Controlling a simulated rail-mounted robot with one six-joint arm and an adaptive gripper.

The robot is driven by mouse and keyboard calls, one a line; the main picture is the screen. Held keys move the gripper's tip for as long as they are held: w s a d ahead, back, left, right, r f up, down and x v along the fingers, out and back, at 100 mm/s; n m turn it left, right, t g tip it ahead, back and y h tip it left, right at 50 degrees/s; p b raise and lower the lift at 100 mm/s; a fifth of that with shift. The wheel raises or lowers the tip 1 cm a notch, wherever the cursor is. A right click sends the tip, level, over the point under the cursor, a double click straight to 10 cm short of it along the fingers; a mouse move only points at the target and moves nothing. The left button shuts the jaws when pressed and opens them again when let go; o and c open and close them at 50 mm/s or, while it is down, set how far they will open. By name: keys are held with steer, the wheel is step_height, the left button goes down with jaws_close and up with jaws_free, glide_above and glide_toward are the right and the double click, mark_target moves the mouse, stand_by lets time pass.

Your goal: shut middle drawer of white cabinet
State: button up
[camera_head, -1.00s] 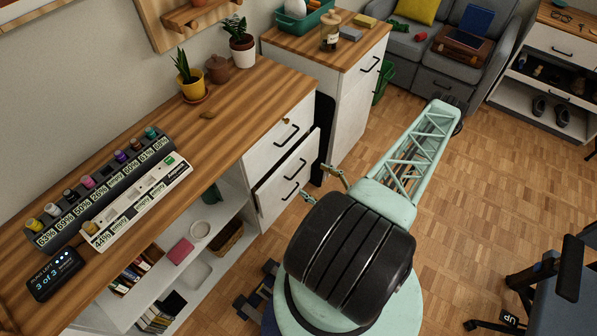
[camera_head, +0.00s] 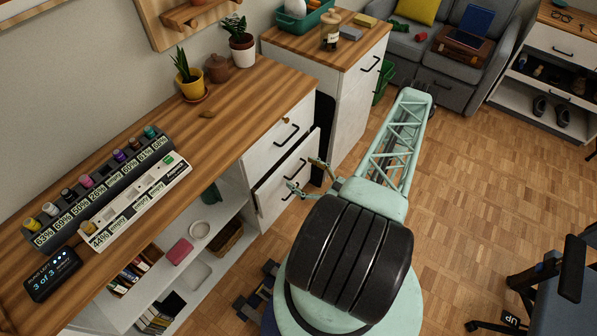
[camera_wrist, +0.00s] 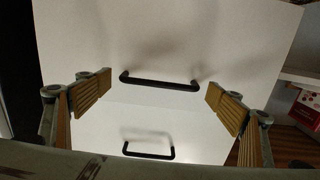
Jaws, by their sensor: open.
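The white cabinet (camera_head: 250,160) stands under the right end of the wooden desktop. Its middle drawer (camera_head: 268,187) sticks out, its front standing proud of the cabinet. Its dark bar handle shows in the wrist view (camera_wrist: 160,81). My gripper (camera_head: 305,174) is open and empty in front of the drawer front. In the wrist view its two tan finger pads (camera_wrist: 160,97) are wide apart, one on each side of the handle and slightly below it. I cannot tell whether they touch the front. The fingers partly cover the handle area in the head view.
The top drawer (camera_head: 280,125) looks shut. The lower drawer's handle (camera_wrist: 148,152) shows below the middle front. Open shelves (camera_head: 200,265) lie left of the cabinet. A second white cabinet (camera_head: 352,110) stands behind it. Wooden floor (camera_head: 470,190) to the right is clear.

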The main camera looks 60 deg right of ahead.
steer(key=shift+w, duration=0.5)
steer(key=shift+c, duration=0.4)
